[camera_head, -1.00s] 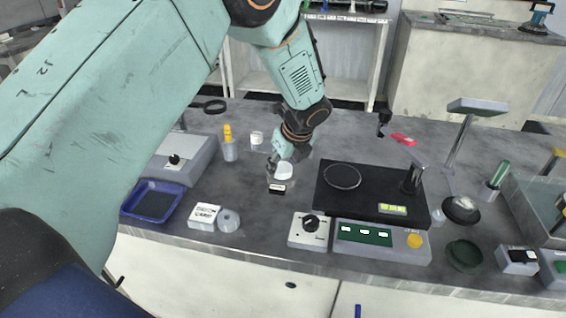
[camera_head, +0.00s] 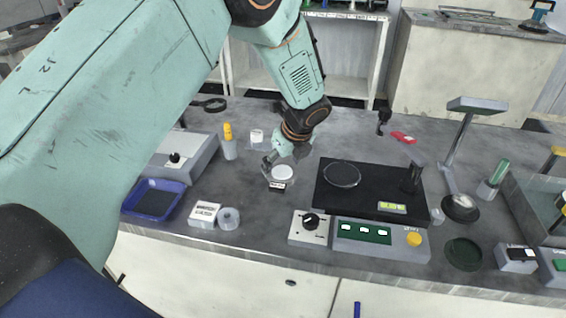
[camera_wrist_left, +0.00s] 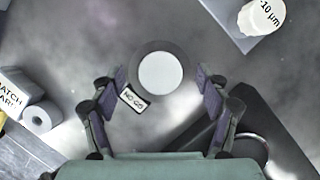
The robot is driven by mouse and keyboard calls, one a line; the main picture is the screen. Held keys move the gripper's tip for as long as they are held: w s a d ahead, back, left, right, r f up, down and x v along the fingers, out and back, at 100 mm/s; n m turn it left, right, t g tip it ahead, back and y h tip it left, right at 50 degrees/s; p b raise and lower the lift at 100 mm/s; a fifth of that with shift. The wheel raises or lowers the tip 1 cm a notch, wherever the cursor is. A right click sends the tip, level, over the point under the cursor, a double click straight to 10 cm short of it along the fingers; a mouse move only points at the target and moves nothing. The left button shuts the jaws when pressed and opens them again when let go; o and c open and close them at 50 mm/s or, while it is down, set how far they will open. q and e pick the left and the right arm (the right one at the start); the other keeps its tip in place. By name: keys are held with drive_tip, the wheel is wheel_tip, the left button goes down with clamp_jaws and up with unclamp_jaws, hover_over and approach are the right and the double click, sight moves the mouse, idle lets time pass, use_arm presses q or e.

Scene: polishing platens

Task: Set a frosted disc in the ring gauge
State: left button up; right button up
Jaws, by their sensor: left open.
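A pale frosted disc (camera_head: 283,172) lies flat near the middle of the bench. In the left wrist view the frosted disc (camera_wrist_left: 161,73) shows inside the grey ring gauge (camera_wrist_left: 185,54), with a dark band all around it. A small "NO GO" label (camera_wrist_left: 133,98) is at the gauge's near left edge; it also shows in the head view (camera_head: 277,187). My left gripper (camera_wrist_left: 160,84) is open, its fingers spread to both sides of the gauge and empty. In the head view my left gripper (camera_head: 284,158) is just above the disc. My right gripper is not in view.
A black plate (camera_head: 330,196) with a thin circle outline stands right of the gauge. A control box with a knob (camera_head: 310,228) is in front. A blue tray (camera_head: 153,203), a labelled white box (camera_head: 204,214) and a yellow-capped bottle (camera_head: 229,142) stand left. A "10 µm" container (camera_wrist_left: 261,17) is behind.

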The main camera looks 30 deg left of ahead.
use_arm(q)
drive_tip(key=v, duration=1.2)
idle(0.5)
drive_tip(key=x, duration=1.2)
drive_tip(key=shift+f, duration=0.1)
drive_tip(key=shift+r, duration=0.2)
drive_tip(key=shift+f, duration=0.1)
